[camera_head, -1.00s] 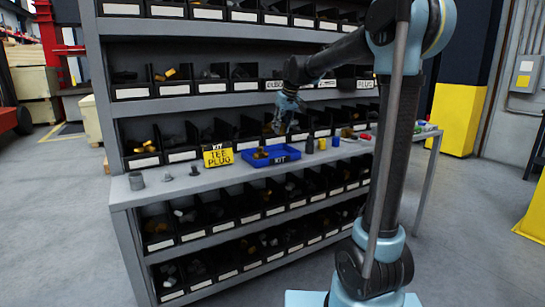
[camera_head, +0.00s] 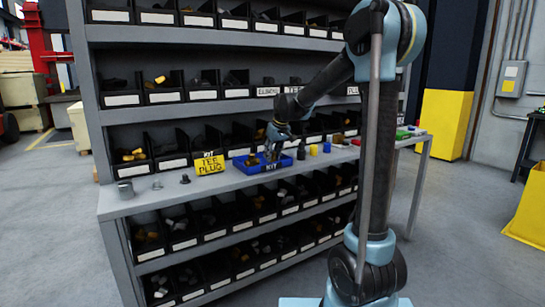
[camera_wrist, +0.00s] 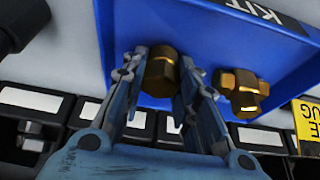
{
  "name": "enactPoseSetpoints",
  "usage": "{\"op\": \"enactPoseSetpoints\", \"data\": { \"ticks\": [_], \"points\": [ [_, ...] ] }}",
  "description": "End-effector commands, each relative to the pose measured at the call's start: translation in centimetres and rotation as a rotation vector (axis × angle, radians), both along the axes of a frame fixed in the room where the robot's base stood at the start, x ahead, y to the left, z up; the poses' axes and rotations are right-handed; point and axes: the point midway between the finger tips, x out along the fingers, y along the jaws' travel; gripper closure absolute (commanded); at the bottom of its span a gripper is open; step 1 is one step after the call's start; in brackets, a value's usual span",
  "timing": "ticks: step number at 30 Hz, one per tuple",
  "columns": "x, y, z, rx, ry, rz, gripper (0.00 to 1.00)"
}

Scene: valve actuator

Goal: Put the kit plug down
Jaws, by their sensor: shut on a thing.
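The kit plug (camera_wrist: 160,75) is a brass, round-ended piece between the two fingers of my gripper (camera_wrist: 160,88) in the wrist view. The fingers are shut on its sides. It is at the blue kit tray (camera_wrist: 215,35); I cannot tell whether it touches the tray floor. A brass tee (camera_wrist: 243,92) lies in the tray, to the right of my gripper in the wrist view. In the head view, my gripper (camera_head: 272,150) points down into the blue tray (camera_head: 286,163) on the shelf ledge and hides part of its inside.
A yellow "KIT TEE PLUG" card (camera_head: 211,164) stands just left of the tray. Grey and dark fittings (camera_head: 126,189) stand further left on the ledge. A dark fitting (camera_head: 301,151) and a yellow one (camera_head: 313,150) stand to the right. Rows of black bins rise behind.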

Motion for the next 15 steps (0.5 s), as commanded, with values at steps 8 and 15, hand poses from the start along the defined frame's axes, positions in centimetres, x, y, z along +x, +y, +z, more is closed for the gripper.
{"op": "enactPoseSetpoints", "data": {
  "ticks": [8, 15],
  "points": [
    [0.0, -0.01, -0.09, 0.0, 0.0, 0.0, 0.52],
    [0.01, -0.02, -0.08, 0.0, 0.0, 0.0, 0.52]
  ]
}}
